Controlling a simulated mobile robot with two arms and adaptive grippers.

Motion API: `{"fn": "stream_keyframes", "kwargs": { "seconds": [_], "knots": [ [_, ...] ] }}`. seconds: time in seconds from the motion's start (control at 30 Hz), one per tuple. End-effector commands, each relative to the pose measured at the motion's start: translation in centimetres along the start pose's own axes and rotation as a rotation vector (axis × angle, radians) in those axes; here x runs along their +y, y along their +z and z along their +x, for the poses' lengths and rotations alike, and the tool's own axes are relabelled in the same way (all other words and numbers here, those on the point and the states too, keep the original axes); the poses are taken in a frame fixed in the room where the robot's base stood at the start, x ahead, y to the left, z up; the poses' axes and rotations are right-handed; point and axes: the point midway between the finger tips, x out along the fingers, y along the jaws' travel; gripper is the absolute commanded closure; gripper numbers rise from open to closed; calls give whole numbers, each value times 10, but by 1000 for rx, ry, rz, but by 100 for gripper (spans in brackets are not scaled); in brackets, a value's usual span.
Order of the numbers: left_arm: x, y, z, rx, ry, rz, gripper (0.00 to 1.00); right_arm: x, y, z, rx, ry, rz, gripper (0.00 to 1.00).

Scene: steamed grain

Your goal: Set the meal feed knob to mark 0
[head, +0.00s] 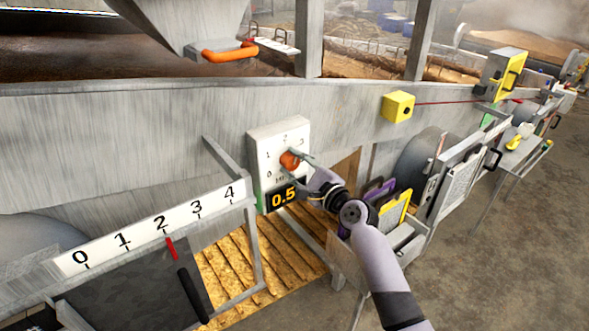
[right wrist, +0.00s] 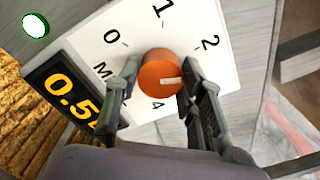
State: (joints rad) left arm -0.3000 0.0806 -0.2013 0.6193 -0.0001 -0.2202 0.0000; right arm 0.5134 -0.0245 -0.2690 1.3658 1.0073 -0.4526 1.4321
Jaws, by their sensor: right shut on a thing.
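The orange meal feed knob (head: 290,160) sits on a white dial plate (head: 263,139) on the side of the grey machine. In the right wrist view the knob (right wrist: 159,68) has a short white line pointing right, towards one finger. Printed marks 0, 1 and 2 show around it; part of the plate is hidden by the fingers. A display (head: 285,195) under the dial reads 0.5; its end is covered in the right wrist view. My right gripper (head: 300,160) is shut on the knob, one finger on each side. My left gripper is not in view.
A separate white scale (head: 140,231) numbered 0 to 4 has a red-tipped black lever (head: 184,278) near 2. An orange handle (head: 230,53) hangs under a hopper. A yellow box (head: 397,106) is on the machine wall. Slatted wood (head: 232,263) lies below the dial.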

Motion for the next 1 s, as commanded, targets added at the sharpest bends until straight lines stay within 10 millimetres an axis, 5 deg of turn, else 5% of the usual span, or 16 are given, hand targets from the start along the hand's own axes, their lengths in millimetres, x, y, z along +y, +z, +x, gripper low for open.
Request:
{"fn": "stream_keyframes", "kwargs": {
  "seconds": [1.0],
  "knots": [
    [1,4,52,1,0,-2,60,2,-1,0,-1,0,-968,92]
  ]
}}
